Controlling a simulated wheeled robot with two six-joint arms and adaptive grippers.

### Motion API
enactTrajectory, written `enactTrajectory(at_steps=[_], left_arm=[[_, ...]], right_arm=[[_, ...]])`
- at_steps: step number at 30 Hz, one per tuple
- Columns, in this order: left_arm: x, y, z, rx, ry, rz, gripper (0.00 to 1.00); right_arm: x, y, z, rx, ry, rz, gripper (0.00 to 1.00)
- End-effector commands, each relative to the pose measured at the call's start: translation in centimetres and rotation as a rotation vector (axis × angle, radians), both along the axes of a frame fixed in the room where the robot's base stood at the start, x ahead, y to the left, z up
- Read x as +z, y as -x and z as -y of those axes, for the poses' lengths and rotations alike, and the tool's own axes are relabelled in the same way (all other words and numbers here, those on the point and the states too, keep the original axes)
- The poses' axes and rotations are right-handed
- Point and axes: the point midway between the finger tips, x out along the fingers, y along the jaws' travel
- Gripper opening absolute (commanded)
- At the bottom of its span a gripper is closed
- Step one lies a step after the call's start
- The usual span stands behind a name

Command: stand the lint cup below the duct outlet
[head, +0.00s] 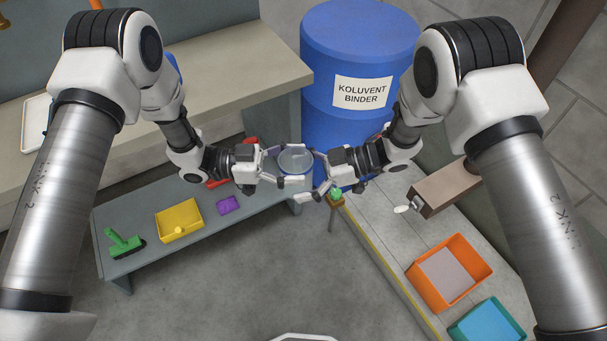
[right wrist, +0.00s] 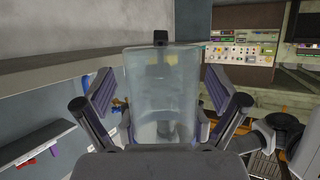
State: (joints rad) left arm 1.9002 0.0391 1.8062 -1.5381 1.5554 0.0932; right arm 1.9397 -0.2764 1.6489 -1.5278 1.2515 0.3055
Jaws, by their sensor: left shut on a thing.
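The lint cup (head: 296,160) is a clear, bluish see-through cup, held in the air between my two grippers in the head view. It stands upright in the right wrist view (right wrist: 160,90). My left gripper (head: 279,166) is shut on it from the left. My right gripper (head: 319,173) faces it from the right, its purple-padded fingers spread on either side of the cup with gaps showing in the right wrist view. A brown box-shaped duct (head: 444,188) with a small pale fitting at its left end is at the right; I cannot tell for sure that this is the outlet.
A blue drum (head: 357,55) labelled KOLUVENT BINDER stands behind the grippers. The grey bench (head: 137,213) holds a yellow tray (head: 179,219), a purple block (head: 228,205) and a green brush (head: 124,243). Orange (head: 418,274) and teal (head: 470,335) trays lie at right. The pale surface below the duct is clear.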

Motion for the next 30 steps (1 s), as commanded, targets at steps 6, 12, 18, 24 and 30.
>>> enactTrajectory(at_steps=[6,12,18,24,30], left_arm=[[0.0,0.0,0.0,-0.001,0.0,-0.001,0.36],[0.0,0.0,0.0,-0.001,0.0,-0.001,0.99],[0.0,0.0,0.0,0.0,0.0,0.0,0.99],[0.0,0.0,-1.6,0.004,0.001,0.0,0.99],[0.0,0.3,-6.5,0.008,0.003,0.0,0.99]], right_arm=[[0.0,0.0,0.0,0.0,0.0,0.0,0.37],[0.0,0.0,0.0,-0.001,0.0,0.001,0.37],[0.0,0.0,0.0,0.0,0.0,0.0,0.37],[0.0,0.0,0.0,0.0,0.0,0.0,0.37],[0.0,0.0,0.0,0.0,0.0,0.0,0.37]])
